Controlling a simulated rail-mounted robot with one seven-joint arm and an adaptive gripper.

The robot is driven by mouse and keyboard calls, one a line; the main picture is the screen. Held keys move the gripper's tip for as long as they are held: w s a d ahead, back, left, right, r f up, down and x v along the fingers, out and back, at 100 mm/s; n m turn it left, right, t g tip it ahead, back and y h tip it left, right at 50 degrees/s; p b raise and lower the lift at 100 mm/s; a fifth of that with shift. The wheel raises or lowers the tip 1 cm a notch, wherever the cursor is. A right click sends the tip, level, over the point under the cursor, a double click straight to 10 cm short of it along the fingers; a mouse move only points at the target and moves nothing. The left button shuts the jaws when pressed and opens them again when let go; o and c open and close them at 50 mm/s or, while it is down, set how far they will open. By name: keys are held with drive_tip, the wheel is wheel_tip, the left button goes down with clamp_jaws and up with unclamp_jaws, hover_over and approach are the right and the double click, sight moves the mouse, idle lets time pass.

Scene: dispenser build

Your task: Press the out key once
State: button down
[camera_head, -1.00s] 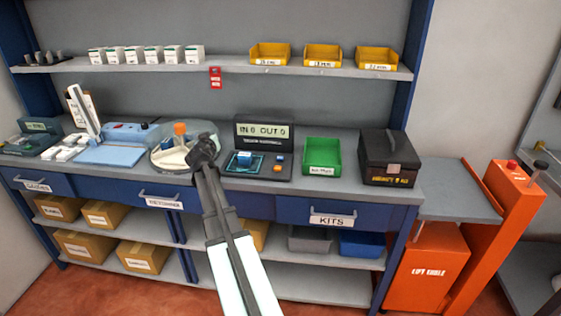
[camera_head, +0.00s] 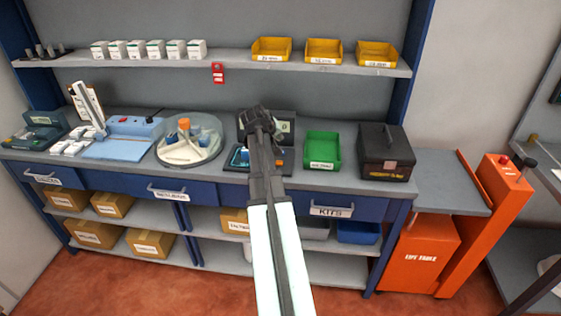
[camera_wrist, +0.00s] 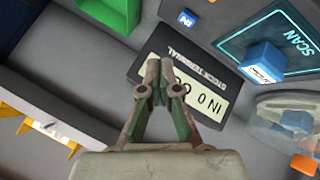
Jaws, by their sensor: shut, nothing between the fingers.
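A blue key (camera_wrist: 187,17) marked "IN" shows at the top of the wrist view. An orange key (camera_head: 279,163) shows beside my arm in the head view; its label is too small to read. My gripper (camera_wrist: 160,66) is shut and empty, in front of the display in the wrist view. In the head view my gripper (camera_head: 257,113) covers the display's middle.
A blue cube (camera_wrist: 263,60) sits on the scan pad (camera_wrist: 285,28) beside the keys. A round divided tray (camera_head: 213,155) stands left of the terminal. A green bin (camera_head: 323,150) and a black box (camera_head: 387,152) stand to its right. The shelf (camera_head: 225,62) runs above.

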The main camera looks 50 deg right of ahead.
sight(278, 163)
drive_tip(key=shift+f, duration=0.1)
drive_tip(key=shift+f+b, duration=2.45)
drive_tip(key=shift+f, duration=1.85)
drive_tip(key=shift+f, duration=0.1)
drive_tip(key=shift+f, duration=0.35)
drive_tip(key=shift+f+b, duration=0.5)
drive_tip(key=shift+b, duration=0.1)
drive_tip(key=shift+r, duration=0.15)
drive_tip(key=shift+r+p, duration=0.55)
drive_tip(key=shift+r, duration=0.25)
